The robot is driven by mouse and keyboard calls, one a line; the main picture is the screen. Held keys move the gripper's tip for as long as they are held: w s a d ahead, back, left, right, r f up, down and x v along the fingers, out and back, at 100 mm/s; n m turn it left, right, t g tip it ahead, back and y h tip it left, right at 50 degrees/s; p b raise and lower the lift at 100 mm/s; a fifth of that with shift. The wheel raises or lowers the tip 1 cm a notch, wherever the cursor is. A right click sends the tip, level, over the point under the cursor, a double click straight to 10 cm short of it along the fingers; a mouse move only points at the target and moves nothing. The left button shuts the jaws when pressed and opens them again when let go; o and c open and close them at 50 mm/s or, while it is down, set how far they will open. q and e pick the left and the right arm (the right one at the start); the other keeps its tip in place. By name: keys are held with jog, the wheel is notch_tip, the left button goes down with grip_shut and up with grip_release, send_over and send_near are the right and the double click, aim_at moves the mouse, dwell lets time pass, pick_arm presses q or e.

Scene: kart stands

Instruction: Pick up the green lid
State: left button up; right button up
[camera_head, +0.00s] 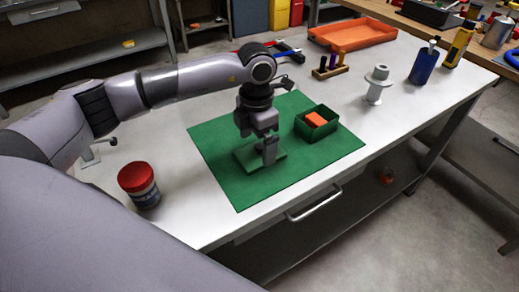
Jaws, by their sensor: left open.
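The green lid (246,161) lies flat on the green mat (236,188). It is a small rectangular plate. My left gripper (268,156) points down at the lid's right part, with its fingers close above it or around it. I cannot tell whether they touch it. The gripper is open and hides part of the lid. A green open box (301,128) stands on the mat to the right of the lid, with an orange block (316,119) inside. My right gripper is not in view.
A red-capped jar (139,186) stands at the left of the white table (196,221). A grey spool-shaped stand (376,84), a blue bottle (423,66) and a yellow bottle (458,46) stand at the right. An orange tray (352,34) lies behind. The mat's front part is clear.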

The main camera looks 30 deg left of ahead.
pick_arm(q)
jog(key=shift+f, duration=1.2)
jog(key=c, duration=0.9)
jog(key=shift+r, duration=0.15)
